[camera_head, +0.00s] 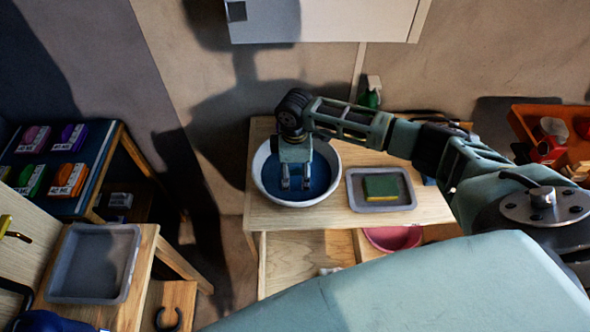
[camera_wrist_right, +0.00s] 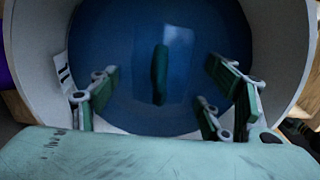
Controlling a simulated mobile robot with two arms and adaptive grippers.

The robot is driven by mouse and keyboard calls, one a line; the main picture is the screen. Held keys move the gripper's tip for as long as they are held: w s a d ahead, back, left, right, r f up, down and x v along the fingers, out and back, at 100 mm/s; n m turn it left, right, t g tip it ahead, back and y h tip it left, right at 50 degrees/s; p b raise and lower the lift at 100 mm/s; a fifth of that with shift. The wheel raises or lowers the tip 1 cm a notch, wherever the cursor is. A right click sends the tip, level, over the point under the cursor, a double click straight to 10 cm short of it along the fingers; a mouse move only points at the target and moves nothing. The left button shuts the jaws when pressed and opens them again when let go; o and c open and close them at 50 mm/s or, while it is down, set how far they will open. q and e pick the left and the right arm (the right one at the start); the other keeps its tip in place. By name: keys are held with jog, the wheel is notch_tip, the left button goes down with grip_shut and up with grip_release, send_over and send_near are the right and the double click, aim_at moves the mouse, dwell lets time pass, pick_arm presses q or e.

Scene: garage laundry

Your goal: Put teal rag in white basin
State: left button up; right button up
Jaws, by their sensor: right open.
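The white basin (camera_head: 258,185) stands on the left part of the wooden table, with a blue inside. My right gripper (camera_head: 294,184) points down over the basin, its fingers apart. In the right wrist view the basin's pale wall (camera_wrist_right: 35,60) surrounds the open fingers of my right gripper (camera_wrist_right: 160,95). A narrow dark teal piece, apparently the teal rag (camera_wrist_right: 159,76), shows between the fingers against the blue inside, apart from them. I cannot tell whether it rests on the bottom. In the head view the rag cannot be made out. My left gripper is out of view.
A grey tray (camera_head: 355,191) with a green and yellow sponge (camera_head: 381,188) sits right of the basin. A pink basin (camera_head: 394,238) is below. An orange crate (camera_head: 525,122) stands far right. Another grey tray (camera_head: 66,262) lies on the left table, near a shelf of coloured tins (camera_head: 71,178).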

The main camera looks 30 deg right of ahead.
aim_at(295, 170)
notch_tip(295, 170, up, 12)
jog(key=b, duration=0.2)
jog(key=shift+r, duration=0.15)
dwell(0.7)
